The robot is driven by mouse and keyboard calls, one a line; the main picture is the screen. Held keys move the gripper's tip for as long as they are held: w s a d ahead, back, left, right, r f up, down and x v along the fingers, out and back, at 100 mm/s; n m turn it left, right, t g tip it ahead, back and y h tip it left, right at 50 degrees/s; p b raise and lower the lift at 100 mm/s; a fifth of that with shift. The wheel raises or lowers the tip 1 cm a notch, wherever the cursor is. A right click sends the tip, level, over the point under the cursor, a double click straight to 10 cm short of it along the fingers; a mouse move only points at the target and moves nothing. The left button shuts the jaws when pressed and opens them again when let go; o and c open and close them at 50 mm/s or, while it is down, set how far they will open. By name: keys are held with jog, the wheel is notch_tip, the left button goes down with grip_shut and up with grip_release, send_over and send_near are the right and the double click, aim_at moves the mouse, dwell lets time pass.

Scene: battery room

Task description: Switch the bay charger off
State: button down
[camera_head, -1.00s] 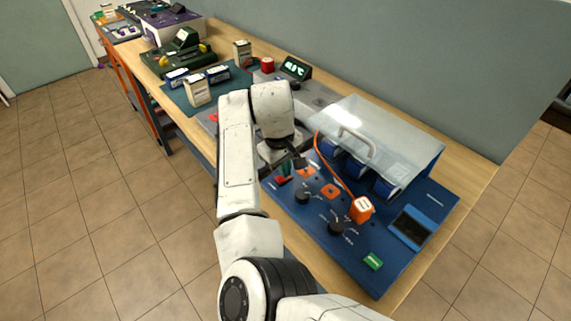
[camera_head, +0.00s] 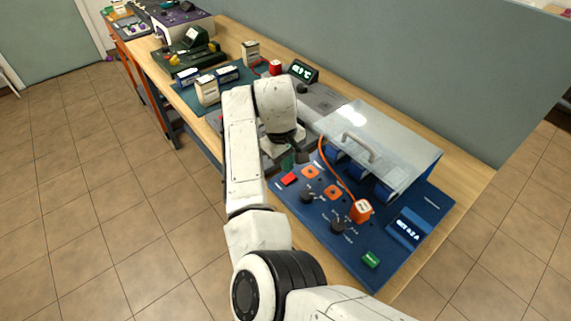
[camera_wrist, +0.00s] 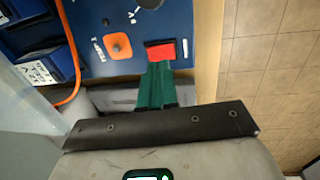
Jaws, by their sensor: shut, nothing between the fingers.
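The bay charger is a blue panel (camera_head: 385,265) on the bench, with a clear-lidded bay (camera_head: 400,140) holding blue batteries. Its small display (camera_head: 408,229) shows lit white characters. A red switch (camera_head: 290,179) sits at the panel's near-left edge, and it also shows in the wrist view (camera_wrist: 161,51). A green button (camera_head: 371,259) is at the right front corner. My gripper (camera_head: 288,163) has green fingers, shut and empty. In the wrist view the fingertips (camera_wrist: 159,66) are right at the red switch's lower edge; I cannot tell whether they touch it.
On the panel are dark knobs (camera_head: 338,226), orange sockets (camera_head: 333,192) and an orange plug (camera_head: 361,211) with a cable running to the bay. Boxes stand on a green mat (camera_head: 187,96). The floor is clear.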

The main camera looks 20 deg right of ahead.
aim_at(284, 182)
notch_tip(284, 182, up, 10)
jog(key=b, duration=0.1)
jog(key=shift+a+b, duration=0.3)
jog(key=shift+a, duration=0.15)
jog(key=shift+s+d, duration=0.1)
jog(key=shift+s, duration=0.05)
